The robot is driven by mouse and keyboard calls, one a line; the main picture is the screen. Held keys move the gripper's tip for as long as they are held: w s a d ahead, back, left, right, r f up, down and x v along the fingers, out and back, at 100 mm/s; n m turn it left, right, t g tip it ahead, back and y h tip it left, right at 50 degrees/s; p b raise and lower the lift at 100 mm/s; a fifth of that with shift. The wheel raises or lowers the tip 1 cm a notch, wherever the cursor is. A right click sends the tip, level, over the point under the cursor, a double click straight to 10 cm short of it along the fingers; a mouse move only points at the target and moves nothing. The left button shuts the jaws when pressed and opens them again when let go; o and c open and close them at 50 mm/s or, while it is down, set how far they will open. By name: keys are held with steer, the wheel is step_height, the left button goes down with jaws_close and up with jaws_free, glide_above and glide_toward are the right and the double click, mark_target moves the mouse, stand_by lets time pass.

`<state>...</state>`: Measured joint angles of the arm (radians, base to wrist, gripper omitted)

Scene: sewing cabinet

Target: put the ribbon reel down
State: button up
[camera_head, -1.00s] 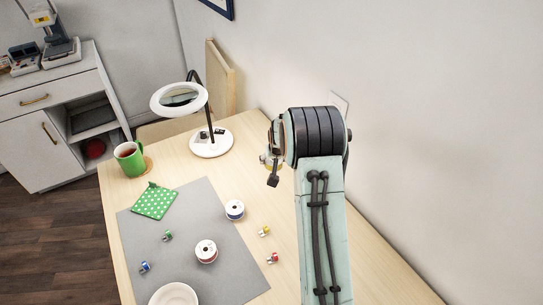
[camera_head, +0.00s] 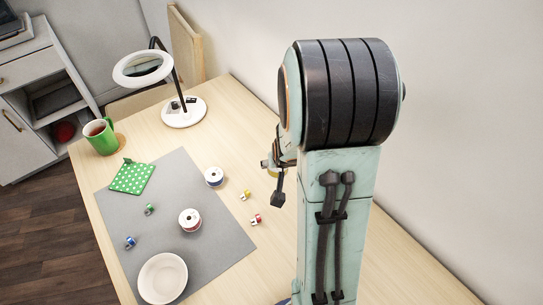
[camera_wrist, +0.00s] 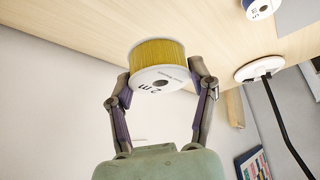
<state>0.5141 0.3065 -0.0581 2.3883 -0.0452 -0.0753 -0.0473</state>
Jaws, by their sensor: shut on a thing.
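The ribbon reel (camera_wrist: 158,56) has yellow ribbon and a white end face with dark print. In the wrist view it sits between the two fingers of my gripper (camera_wrist: 160,78), which is shut on its sides. The pale wooden table top (camera_wrist: 75,38) lies right behind the reel there; I cannot tell whether the reel touches it. In the head view my arm hides most of the gripper, and only a small yellowish part shows beside it.
A grey mat (camera_head: 212,232) carries a white bowl (camera_head: 163,277), a red-and-white reel (camera_head: 190,219), a blue-and-white reel (camera_head: 214,176) and a green dotted cushion (camera_head: 132,177). Small colored spools (camera_head: 255,219) lie around. A ring lamp (camera_head: 183,115) and green mug (camera_head: 101,138) stand at the back.

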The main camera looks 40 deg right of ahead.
steer(key=w+d+f, duration=0.2)
steer(key=w+f, duration=0.1)
steer(key=w+d+f, duration=0.2)
steer(key=w+f, duration=0.1)
steer(key=w, duration=0.1)
steer(key=w+d+f, duration=0.2)
steer(key=w+f, duration=0.1)
steer(key=shift+w+d, duration=0.35)
steer(key=shift+w, duration=0.05)
steer(key=shift+w+d+f, duration=0.1)
steer(key=shift+w+f, duration=0.05)
steer(key=shift+f, duration=0.75)
steer(key=shift+w+d+f, duration=0.1)
steer(key=shift+f, duration=0.8)
steer(key=shift+a+f, duration=0.1)
steer(key=shift+f, duration=0.05)
steer(key=o, duration=1)
